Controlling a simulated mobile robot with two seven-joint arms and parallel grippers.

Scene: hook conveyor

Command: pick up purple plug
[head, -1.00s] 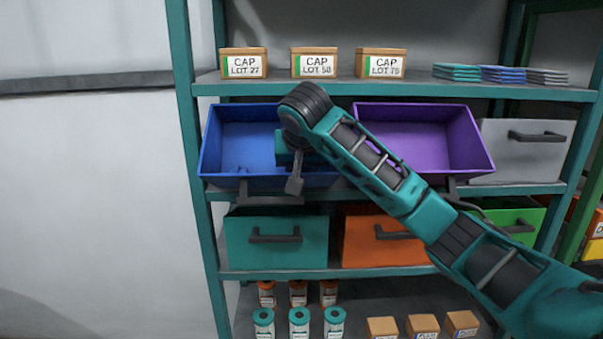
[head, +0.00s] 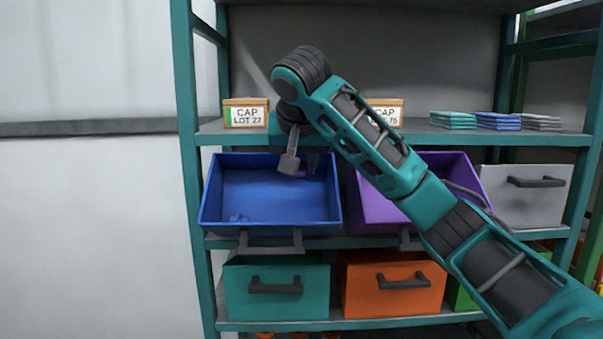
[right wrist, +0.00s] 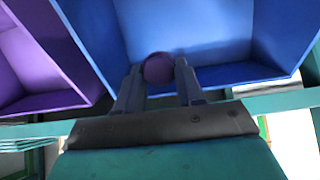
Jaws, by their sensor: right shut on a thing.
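The purple plug (right wrist: 158,68) shows as a round purple end between the fingers of my right gripper (right wrist: 160,85) in the right wrist view. The gripper is shut on it. In the head view my right gripper (head: 298,165) is over the back right part of the blue bin (head: 270,222), and only a bit of the plug (head: 301,172) shows beside the fingers. The plug looks raised above the bin floor. My left gripper is in neither view.
The shelf above (head: 215,134) holds cap boxes (head: 246,113) and stacked pads (head: 453,120). Teal (head: 276,290) and orange (head: 393,289) drawers are below.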

